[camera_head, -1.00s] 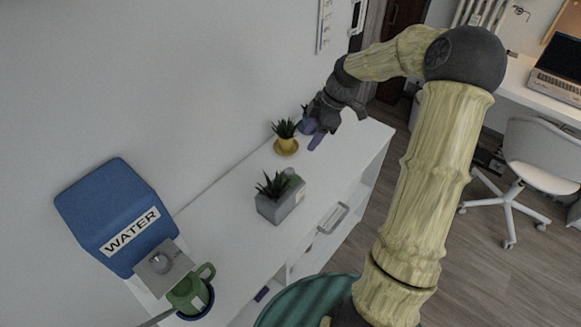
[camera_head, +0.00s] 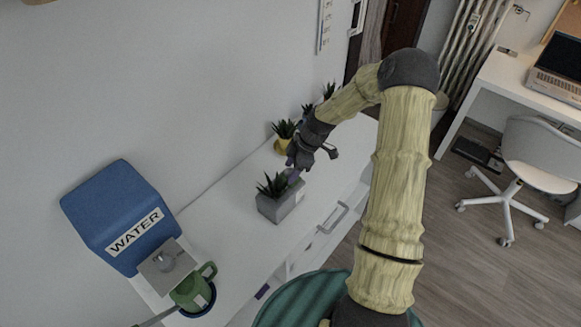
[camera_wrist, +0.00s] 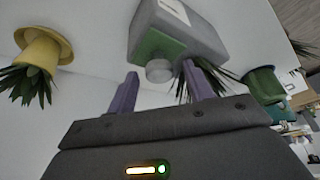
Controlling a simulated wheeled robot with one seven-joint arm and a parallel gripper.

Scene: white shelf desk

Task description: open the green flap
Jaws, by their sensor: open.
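The green flap (camera_wrist: 157,46) is a green panel with a round grey knob (camera_wrist: 159,71), on the face of a grey box (camera_wrist: 200,38) in the wrist view. The box also shows in the head view (camera_head: 281,209) on the white shelf desk, with a spiky plant at it. The flap's face is hidden in the head view. My gripper (camera_head: 292,172) is at the far end of the box. In the wrist view my gripper (camera_wrist: 160,82) is open, its two purple fingers apart on either side of the knob. I cannot tell whether they touch it.
A yellow potted plant (camera_wrist: 39,48) stands close to the gripper; it also shows in the head view (camera_head: 282,146). A blue water dispenser (camera_head: 115,205) and a green mug (camera_head: 192,290) are at the near end. The desk top (camera_head: 225,195) between is clear.

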